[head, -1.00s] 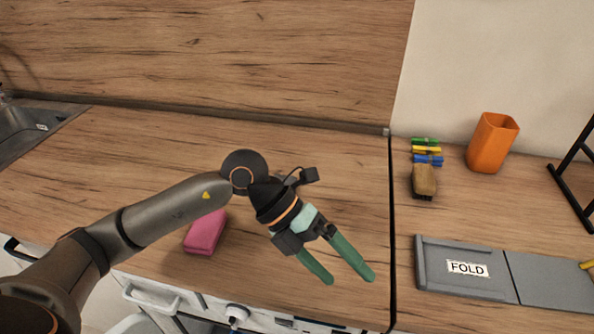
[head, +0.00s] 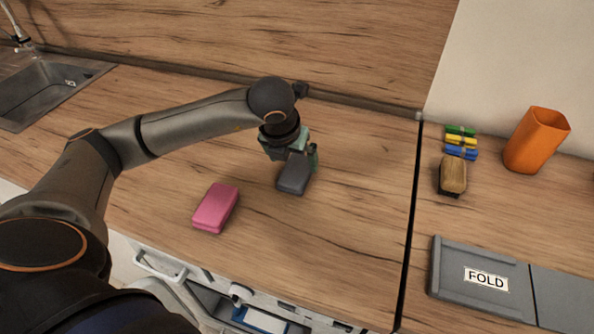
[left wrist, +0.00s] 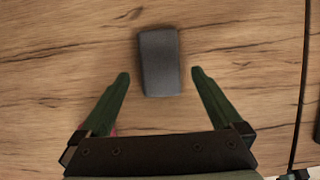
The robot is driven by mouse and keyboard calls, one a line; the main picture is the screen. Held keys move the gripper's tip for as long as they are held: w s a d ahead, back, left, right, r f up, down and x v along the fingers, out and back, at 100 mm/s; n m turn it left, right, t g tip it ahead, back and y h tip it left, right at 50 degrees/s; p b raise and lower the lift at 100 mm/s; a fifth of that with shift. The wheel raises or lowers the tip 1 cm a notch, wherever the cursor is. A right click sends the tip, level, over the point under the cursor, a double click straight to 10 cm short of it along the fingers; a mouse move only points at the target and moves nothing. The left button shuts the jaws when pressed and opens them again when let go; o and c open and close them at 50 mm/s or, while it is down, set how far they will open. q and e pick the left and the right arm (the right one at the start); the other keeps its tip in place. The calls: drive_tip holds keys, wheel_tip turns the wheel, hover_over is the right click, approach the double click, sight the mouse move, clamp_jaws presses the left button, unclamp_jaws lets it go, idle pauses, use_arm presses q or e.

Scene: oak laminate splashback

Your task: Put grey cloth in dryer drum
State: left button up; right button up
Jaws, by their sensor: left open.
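The grey cloth (head: 294,177) is a dark, folded block lying on the wooden worktop, right of the pink cloth. It also shows in the left wrist view (left wrist: 159,62), just beyond the fingertips and centred between them. My left gripper (head: 302,165) is above the grey cloth, pointing down. In the left wrist view its green fingers (left wrist: 160,76) are spread wide, with nothing between them but worktop and the near end of the cloth. The dryer drum is not clearly visible; an open white front (head: 240,306) shows below the worktop edge. My right gripper is not in view.
A pink folded cloth (head: 215,208) lies left of the grey one. The sink (head: 50,88) is at far left. Right of the dark seam are a brush (head: 453,175), coloured pegs (head: 461,142), an orange cup (head: 536,140) and a grey FOLD board (head: 450,278).

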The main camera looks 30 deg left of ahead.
sight(297, 168)
use_arm(q)
drive_tip(key=p+x, duration=0.1)
drive_tip(key=x, duration=0.4)
drive_tip(key=shift+r, duration=0.1)
drive_tip(key=c, duration=1.2)
drive_tip(key=shift+w, duration=0.1)
